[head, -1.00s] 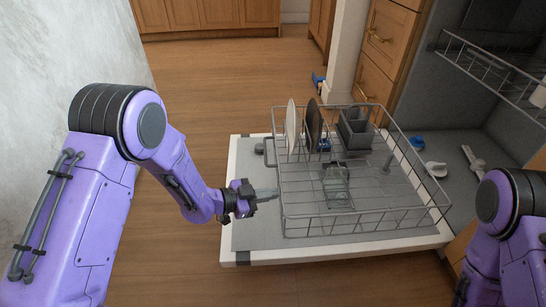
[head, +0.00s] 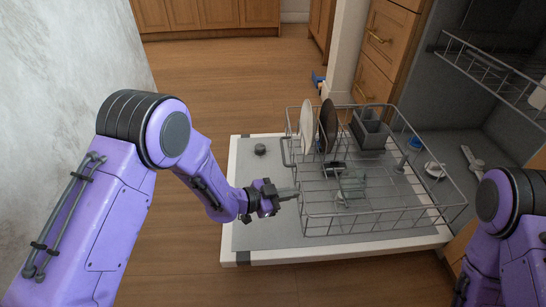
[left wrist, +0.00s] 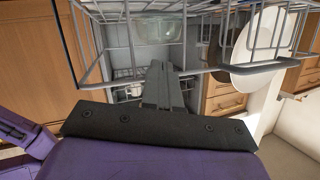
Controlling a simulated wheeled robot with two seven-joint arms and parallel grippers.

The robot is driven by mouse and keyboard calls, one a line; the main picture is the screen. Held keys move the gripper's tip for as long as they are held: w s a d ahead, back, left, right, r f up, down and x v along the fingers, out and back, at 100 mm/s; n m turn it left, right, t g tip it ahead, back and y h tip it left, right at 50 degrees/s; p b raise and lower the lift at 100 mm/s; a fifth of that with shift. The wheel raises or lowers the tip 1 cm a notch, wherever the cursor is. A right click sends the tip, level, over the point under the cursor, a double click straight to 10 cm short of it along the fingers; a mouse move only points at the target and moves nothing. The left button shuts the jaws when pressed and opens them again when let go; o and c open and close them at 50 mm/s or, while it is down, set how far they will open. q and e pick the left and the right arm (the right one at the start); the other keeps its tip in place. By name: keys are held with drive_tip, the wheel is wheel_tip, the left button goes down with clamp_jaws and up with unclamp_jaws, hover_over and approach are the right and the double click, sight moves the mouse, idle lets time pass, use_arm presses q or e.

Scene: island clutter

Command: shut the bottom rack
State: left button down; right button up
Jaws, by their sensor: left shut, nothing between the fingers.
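The bottom rack (head: 385,222) is a grey wire basket pulled out over the open dishwasher door (head: 270,240). It holds a white plate (head: 306,128), a dark plate (head: 328,125), a grey cutlery basket (head: 371,128) and a clear glass container (head: 351,184). My left gripper (head: 296,192) is shut and empty, its fingertips at the rack's left side. In the left wrist view, the shut fingers (left wrist: 160,75) point at the rack's wires (left wrist: 110,85); whether they touch is hard to tell. My right arm shows at the lower right, but its gripper is not visible.
The upper rack (head: 490,70) sticks out of the dishwasher at the upper right. Wooden drawers (head: 380,45) stand beside the dishwasher. Floor at the left is clear.

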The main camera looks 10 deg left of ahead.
use_arm(q)
drive_tip(key=d, duration=0.2)
drive_tip(key=w+d, duration=0.1)
drive_tip(key=d, duration=0.2)
drive_tip(key=shift+w+d, duration=0.3)
drive_tip(key=shift+d, duration=0.05)
drive_tip(key=shift+w+d, duration=0.1)
drive_tip(key=shift+d, duration=0.2)
drive_tip(key=d, duration=0.2)
drive_tip(key=w+d, duration=0.1)
drive_tip(key=d, duration=0.1)
drive_tip(key=shift+w+d+b, duration=0.15)
drive_tip(key=shift+w+d, duration=0.25)
drive_tip(key=shift+d, duration=0.85)
drive_tip(key=shift+w+d+b, duration=0.15)
drive_tip(key=shift+w+d, duration=0.2)
drive_tip(key=shift+d, duration=0.85)
drive_tip(key=shift+w+d+b, duration=0.15)
drive_tip(key=shift+w+d, duration=0.25)
drive_tip(key=shift+d, duration=0.85)
